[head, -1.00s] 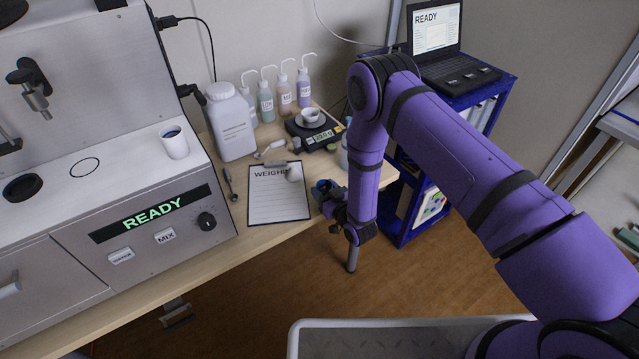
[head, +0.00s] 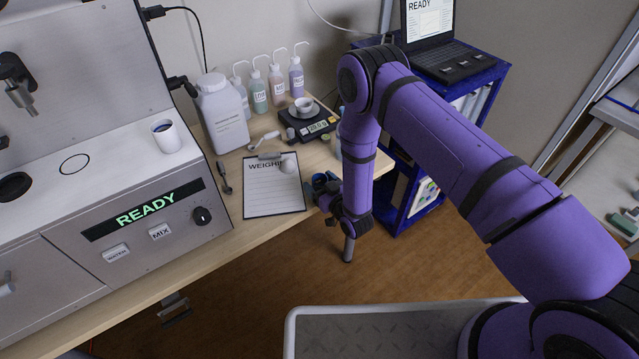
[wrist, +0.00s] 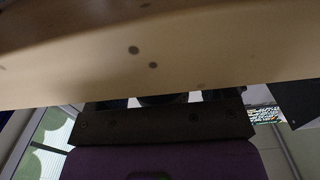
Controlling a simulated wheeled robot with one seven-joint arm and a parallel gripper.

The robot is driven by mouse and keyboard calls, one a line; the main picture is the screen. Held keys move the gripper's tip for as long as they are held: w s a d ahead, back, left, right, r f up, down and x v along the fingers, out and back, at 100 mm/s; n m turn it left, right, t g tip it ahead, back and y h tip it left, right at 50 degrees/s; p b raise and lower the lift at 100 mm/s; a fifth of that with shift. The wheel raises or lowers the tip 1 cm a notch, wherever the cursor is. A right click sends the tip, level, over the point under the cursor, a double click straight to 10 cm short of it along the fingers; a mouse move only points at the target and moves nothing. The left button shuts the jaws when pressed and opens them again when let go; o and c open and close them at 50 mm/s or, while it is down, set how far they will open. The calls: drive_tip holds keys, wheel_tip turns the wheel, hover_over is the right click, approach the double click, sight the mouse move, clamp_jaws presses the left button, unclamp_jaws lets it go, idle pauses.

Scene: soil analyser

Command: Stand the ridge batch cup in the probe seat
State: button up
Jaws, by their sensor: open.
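A white cup with dark contents (head: 166,138) stands upright on the analyser's top; I cannot read a label on it. On the same top are a dark round opening (head: 14,187) and a thin black ring outline (head: 75,164) left of the cup. I cannot tell which of these is the probe seat. A metal probe (head: 22,97) hangs from the analyser's upright panel. My gripper (head: 326,187) is open at the bench's front edge, right of the clipboard and well away from the cup. Its fingertips are mostly hidden in the wrist view, where the wooden bench fills the top.
The analyser (head: 150,215) fills the left. A blue laptop cart stands behind my arm.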

drive_tip(key=v, duration=1.2)
